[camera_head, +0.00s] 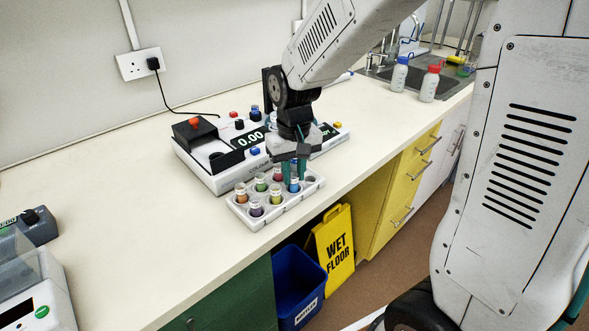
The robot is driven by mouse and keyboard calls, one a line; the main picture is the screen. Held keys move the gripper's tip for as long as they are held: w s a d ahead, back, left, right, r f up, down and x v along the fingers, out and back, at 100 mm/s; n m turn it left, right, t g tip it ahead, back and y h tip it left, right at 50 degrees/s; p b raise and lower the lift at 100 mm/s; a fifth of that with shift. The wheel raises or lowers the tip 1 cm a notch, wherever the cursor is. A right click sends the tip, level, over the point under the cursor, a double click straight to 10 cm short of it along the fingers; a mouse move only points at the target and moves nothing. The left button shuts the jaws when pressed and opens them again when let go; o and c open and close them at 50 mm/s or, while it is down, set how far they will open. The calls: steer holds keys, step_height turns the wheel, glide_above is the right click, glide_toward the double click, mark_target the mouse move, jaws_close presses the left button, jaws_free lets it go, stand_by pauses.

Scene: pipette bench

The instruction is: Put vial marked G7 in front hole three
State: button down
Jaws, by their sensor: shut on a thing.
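A white rack (263,222) stands near the bench's front edge with several capped vials in two rows. The back row shows an orange vial (241,193), a green vial (260,182) and a red vial (277,174). The front row shows a purple vial (256,209) and a yellow vial (275,196). My gripper (293,176) points down over the right part of the rack, its fingers shut on a blue vial (294,186). This vial is upright at the third front place; I cannot tell whether it is seated. Vial markings are too small to read.
A white instrument (205,170) with displays and knobs stands close behind the rack. Two bottles (399,75) stand near the sink at the back right. Bare worktop (110,200) lies left of the rack. A blue bin (298,285) and wet-floor sign (335,245) are below.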

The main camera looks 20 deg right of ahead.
steer(key=c, duration=1.3)
jaws_free()
steer(key=shift+f, duration=0.1)
steer(key=shift+o, duration=0.2)
step_height(320, 180, up, 13)
steer(key=s+d+t, duration=0.1)
steer(key=s+d, duration=0.2)
steer(key=s, duration=1.9)
steer(key=shift+d+f, duration=0.15)
steer(key=shift+f, duration=0.1)
